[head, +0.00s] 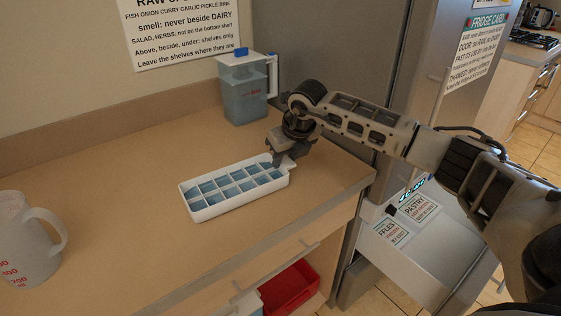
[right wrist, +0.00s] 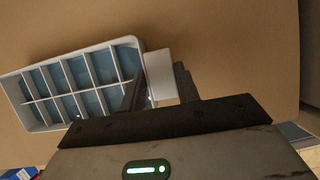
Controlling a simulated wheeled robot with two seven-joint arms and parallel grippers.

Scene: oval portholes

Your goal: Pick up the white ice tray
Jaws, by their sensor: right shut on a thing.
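The white ice tray (head: 232,189) lies on the wooden counter in the head view, its several compartments filled with something blue. My right gripper (head: 286,163) reaches down to the tray's right end and is shut on that end. In the right wrist view the tray (right wrist: 75,85) shows at the left, with a white tab at its end between the fingers of my right gripper (right wrist: 158,85). I cannot tell whether the tray is lifted off the counter. My left gripper is not in view.
A clear jug with a blue lid (head: 247,90) stands at the back by the wall. A white measuring jug (head: 25,240) stands at the left. The fridge (head: 410,60) is at the right, with an open drawer (head: 400,245) below. A red bin (head: 290,288) shows below the counter.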

